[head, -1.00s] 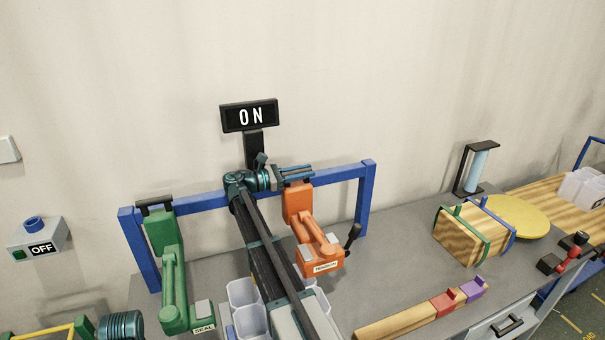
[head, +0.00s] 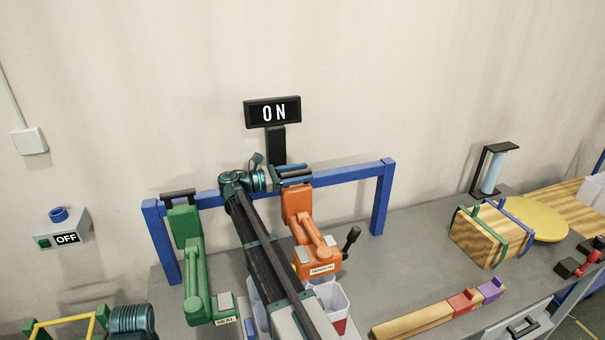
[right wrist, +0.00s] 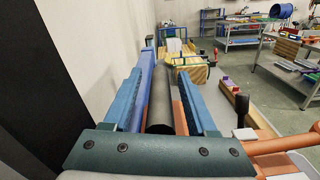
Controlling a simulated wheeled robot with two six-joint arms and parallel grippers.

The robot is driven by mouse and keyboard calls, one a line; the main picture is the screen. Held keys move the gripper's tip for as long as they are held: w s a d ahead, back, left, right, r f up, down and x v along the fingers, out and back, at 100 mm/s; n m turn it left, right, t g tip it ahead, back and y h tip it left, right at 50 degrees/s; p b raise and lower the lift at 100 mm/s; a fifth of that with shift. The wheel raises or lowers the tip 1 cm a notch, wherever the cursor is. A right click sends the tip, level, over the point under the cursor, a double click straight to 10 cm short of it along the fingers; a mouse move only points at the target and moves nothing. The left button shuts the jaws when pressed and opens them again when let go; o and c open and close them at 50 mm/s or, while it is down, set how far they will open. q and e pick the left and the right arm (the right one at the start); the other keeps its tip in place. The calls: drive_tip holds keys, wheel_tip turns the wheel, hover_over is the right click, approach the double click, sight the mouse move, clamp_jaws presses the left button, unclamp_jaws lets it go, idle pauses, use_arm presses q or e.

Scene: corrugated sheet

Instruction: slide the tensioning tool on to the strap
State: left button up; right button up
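The orange tensioning tool (head: 310,232), labelled TENSION, hangs upright at the blue rail (head: 345,174). My right gripper (head: 293,176) is at its top. In the right wrist view its two blue fingers lie either side of the black top handle (right wrist: 160,105), with a gap beside it on the right, so it looks open around the handle. A green strap (head: 484,236) and a blue strap (head: 515,217) go around a wooden block (head: 475,239) at the right; the tool is well apart from both. My left gripper is not seen.
A green tool (head: 195,265) labelled SEAL hangs left of the orange one. Light bins (head: 340,300) stand below. A wooden bar (head: 415,320) with red and purple blocks lies at the front. A yellow disc (head: 535,220) is beside the wooden block. Bench between is clear.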

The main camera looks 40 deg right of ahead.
drive_tip(key=shift+d, duration=0.15)
drive_tip(key=shift+r, duration=0.1)
wheel_tip(320, 180, up, 4)
drive_tip(key=p, duration=0.4)
drive_tip(key=shift+r+p, duration=0.2)
drive_tip(key=shift+p, duration=0.1)
drive_tip(key=shift+s+a+f+b, duration=0.2)
drive_tip(key=shift+s+a, duration=0.15)
drive_tip(key=shift+s, duration=0.25)
drive_tip(key=shift+s+a+f+b, duration=0.2)
drive_tip(key=shift+s+a, duration=0.15)
drive_tip(key=shift+s, duration=0.2)
drive_tip(key=s+a+r+p, duration=0.1)
drive_tip(key=s+a, duration=0.7)
drive_tip(key=s, duration=0.2)
drive_tip(key=shift+s, duration=0.35)
